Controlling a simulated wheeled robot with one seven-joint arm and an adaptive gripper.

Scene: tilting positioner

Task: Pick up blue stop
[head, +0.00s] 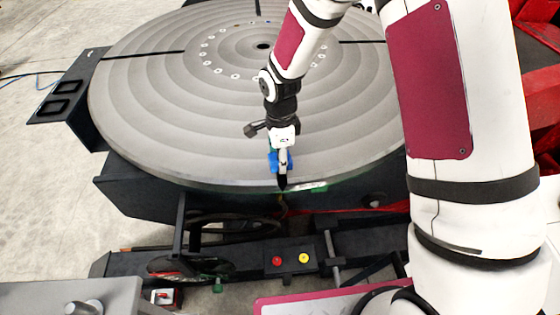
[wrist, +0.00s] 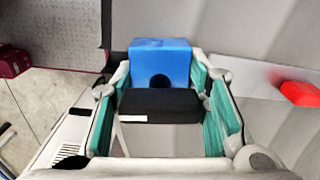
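The blue stop (wrist: 160,58) is a blue block with a dark round hole. In the wrist view it is at the far end of my gripper (wrist: 160,85), between the two teal-padded fingers. A black block with a white label (wrist: 160,105) lies nearer the camera, also between the fingers. In the head view the blue stop (head: 273,163) shows beside my gripper (head: 283,165) near the round table's front edge. The fingers are apart, with their tips close to the stop's sides. I cannot tell whether they touch it.
The large round grey table (head: 150,120) has concentric rings and slots. Below its front edge is a box with a red and a yellow button (head: 291,260). A dark side bracket (head: 68,95) is at left. A red object (wrist: 298,93) is at right in the wrist view.

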